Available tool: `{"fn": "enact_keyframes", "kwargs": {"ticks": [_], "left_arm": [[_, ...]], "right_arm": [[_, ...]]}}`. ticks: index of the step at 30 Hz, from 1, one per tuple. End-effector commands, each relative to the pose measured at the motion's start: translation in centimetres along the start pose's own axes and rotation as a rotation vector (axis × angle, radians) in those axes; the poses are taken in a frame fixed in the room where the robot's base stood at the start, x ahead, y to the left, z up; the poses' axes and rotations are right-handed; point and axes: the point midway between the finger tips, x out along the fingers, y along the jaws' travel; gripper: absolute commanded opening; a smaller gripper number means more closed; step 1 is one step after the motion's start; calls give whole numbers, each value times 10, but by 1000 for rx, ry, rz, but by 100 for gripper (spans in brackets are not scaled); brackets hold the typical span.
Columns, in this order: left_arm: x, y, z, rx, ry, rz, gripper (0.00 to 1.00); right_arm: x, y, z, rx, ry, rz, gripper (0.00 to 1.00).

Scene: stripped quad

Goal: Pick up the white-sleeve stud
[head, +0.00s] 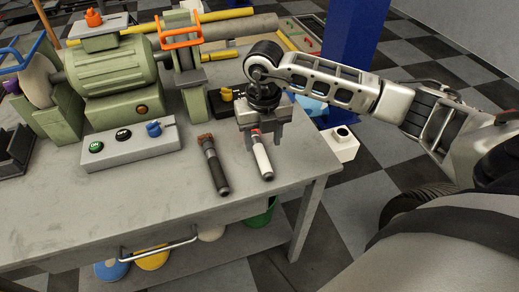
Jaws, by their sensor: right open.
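The white-sleeve stud (263,162) lies on the grey workbench near its right front corner. It has a white middle, a dark near end and a reddish far end. My right gripper (264,140) points down over its far end, open, with one finger on each side of the stud. I cannot tell whether the fingers touch it or how high they are above the bench. The gripper hides part of the far end. My left gripper is not in view.
A dark-sleeve stud (216,172) lies just left of the white one. A grey button box (130,145) and a green motor machine (115,75) stand further left. The bench's front and right edges are close. Bare bench top (110,205) lies at the front left.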

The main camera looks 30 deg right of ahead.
Motion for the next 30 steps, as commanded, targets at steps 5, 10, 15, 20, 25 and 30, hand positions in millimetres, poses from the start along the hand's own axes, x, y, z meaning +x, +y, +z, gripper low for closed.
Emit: {"fn": "enact_keyframes", "kwargs": {"ticks": [5, 10, 15, 20, 25, 30], "left_arm": [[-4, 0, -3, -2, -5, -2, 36], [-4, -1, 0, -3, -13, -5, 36], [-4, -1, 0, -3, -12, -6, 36], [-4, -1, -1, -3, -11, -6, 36], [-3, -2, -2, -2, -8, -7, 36], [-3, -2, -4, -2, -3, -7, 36]], "right_arm": [[20, 1, -3, 0, 6, -1, 51], [45, 2, -2, 0, 3, 0, 51], [52, 2, -2, -1, 0, 1, 51], [52, 2, -2, -1, 0, 1, 48], [52, 2, -2, -1, 0, 1, 2], [51, 2, -1, -1, -2, 2, 2]]}}
